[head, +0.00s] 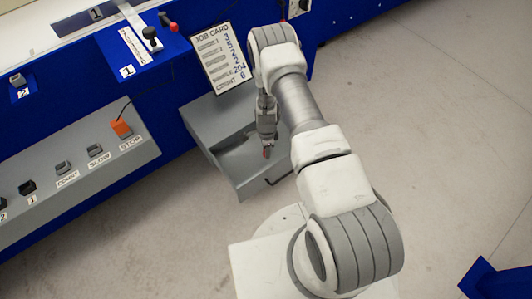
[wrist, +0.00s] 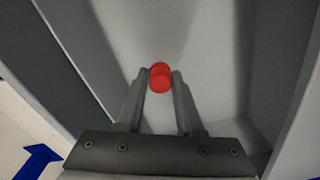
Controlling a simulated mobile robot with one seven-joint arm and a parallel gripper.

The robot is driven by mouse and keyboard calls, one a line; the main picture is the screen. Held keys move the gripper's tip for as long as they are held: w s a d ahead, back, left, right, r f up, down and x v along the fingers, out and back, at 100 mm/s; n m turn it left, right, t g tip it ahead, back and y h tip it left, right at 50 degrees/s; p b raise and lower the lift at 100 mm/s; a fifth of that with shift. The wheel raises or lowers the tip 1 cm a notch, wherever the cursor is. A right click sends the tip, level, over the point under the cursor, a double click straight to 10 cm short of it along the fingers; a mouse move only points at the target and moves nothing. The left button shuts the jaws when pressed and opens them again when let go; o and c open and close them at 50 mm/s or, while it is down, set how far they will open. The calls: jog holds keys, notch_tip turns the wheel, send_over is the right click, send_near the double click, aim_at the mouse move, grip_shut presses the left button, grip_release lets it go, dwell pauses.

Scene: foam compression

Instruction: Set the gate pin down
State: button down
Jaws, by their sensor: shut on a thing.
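My gripper (head: 266,148) points down over the open grey drawer (head: 270,180) in the head view. In the wrist view my gripper (wrist: 160,78) is shut on the gate pin (wrist: 160,76), with the pin's round red end showing between the fingertips. The rest of the pin is hidden. The drawer's light grey floor (wrist: 200,30) lies beneath the pin. I cannot tell how far the pin is above it.
A job card (head: 222,60) stands behind the drawer. The blue machine (head: 90,90) carries a panel with an orange stop button (head: 121,128) and several dark buttons. A red-knobbed lever (head: 171,26) stands on its top. A blue object (head: 496,280) lies at the lower right.

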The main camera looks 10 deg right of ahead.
jog(key=shift+f, duration=0.55)
jog(key=shift+f, duration=0.2)
jog(key=c, duration=0.6)
grip_release()
jog(key=shift+o, duration=0.2)
